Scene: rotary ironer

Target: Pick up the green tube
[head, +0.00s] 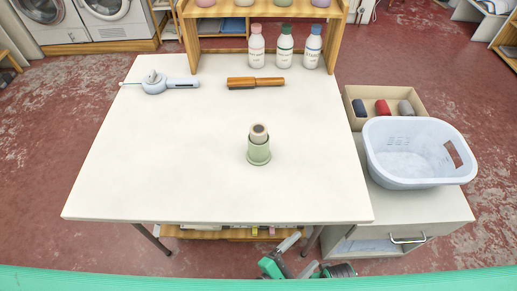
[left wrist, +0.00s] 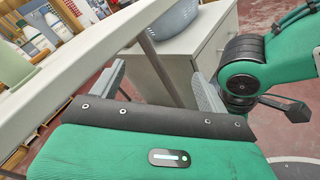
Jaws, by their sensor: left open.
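The green tube (head: 258,154) is pale green and stands upright near the middle of the white table (head: 160,180). A beige, roll-like piece with a dark centre rises from its top. My left gripper (head: 299,256) is below the table's front edge, well apart from the tube. In the left wrist view its two grey fingers (left wrist: 160,84) are spread wide with nothing held between them. My right gripper is not in view.
A grey-blue tool (head: 168,84) and a wooden brush (head: 256,83) lie at the back. Several bottles (head: 285,50) stand by a wooden shelf. At right, a basket (head: 385,165) and a box of rolls (head: 354,116) sit on a cabinet (head: 440,207). The table around the tube is clear.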

